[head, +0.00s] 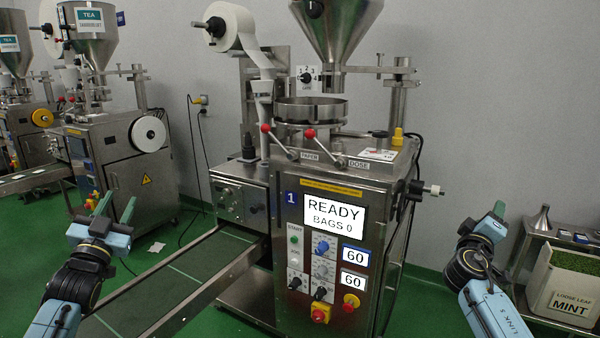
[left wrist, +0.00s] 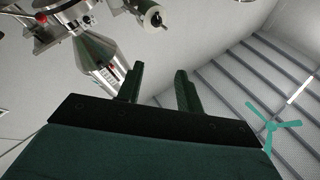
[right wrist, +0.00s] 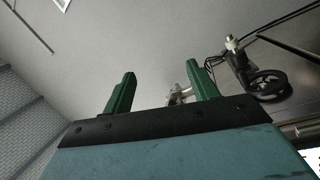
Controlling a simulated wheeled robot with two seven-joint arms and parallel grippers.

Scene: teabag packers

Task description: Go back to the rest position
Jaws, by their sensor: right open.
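My left gripper (head: 104,208) is raised at the left in the head view, over the conveyor side. In the left wrist view its two green fingers (left wrist: 158,88) stand apart with nothing between them. My right gripper (head: 497,210) is raised at the right, between the packing machine and the side table. In the right wrist view its green fingers (right wrist: 162,92) are spread and empty. The packing machine (head: 330,195) stands between my arms, with a screen (head: 334,217) reading READY, BAGS 0. Both grippers are clear of it.
A green conveyor (head: 190,268) runs from the machine toward the lower left. A white bin marked LOOSE LEAF MINT (head: 566,285) and a metal funnel (head: 541,220) stand at the right. Another packing machine (head: 112,150) stands at the back left. Green floor shows between them.

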